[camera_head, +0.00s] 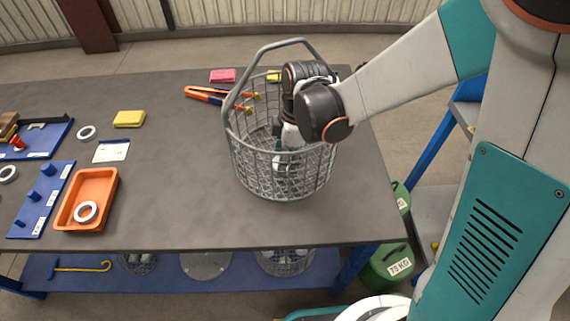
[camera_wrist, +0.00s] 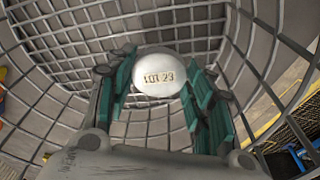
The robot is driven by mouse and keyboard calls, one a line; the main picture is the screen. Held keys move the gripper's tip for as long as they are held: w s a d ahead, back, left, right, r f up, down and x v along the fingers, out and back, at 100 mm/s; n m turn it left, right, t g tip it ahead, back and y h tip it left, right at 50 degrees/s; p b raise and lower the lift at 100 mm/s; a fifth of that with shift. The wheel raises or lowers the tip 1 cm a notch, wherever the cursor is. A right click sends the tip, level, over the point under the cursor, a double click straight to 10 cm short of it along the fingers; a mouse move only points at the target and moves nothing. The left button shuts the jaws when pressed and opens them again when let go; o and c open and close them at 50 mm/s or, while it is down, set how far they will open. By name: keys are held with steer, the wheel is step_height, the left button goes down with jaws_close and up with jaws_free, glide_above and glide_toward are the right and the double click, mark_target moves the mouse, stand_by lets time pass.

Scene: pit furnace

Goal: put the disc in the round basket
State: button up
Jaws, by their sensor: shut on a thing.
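The round basket (camera_head: 258,181) is grey wire mesh with an arched handle and stands upright on the table, right of its middle. My gripper (camera_head: 286,160) reaches down inside it from above. In the wrist view my gripper (camera_wrist: 159,88) has its green fingers on both sides of a pale disc (camera_wrist: 160,74) marked "LOT 23", shut on it. The mesh wall and floor of the basket (camera_wrist: 70,60) surround the disc. In the head view the disc is mostly hidden by the mesh and my wrist, and I cannot tell whether it touches the basket floor.
An orange tray (camera_head: 108,187) with a ring, a blue peg board (camera_head: 42,200) and a yellow block (camera_head: 129,118) lie to the left. The table (camera_head: 180,170) between tray and basket is clear.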

steer(key=shift+f+b, duration=0.7)
steer(key=shift+f, duration=1.1)
steer(key=shift+f, duration=0.2)
steer(key=o, duration=1.5)
steer(key=shift+r, duration=0.1)
steer(key=r+p, duration=0.1)
steer(key=r, duration=0.3)
steer(key=d+r+p, duration=0.1)
steer(key=r+p, duration=0.1)
steer(key=r, duration=0.2)
steer(key=r+p, duration=0.1)
steer(key=r, duration=0.3)
steer(key=shift+d, duration=0.35)
steer(key=shift+d+r, duration=0.1)
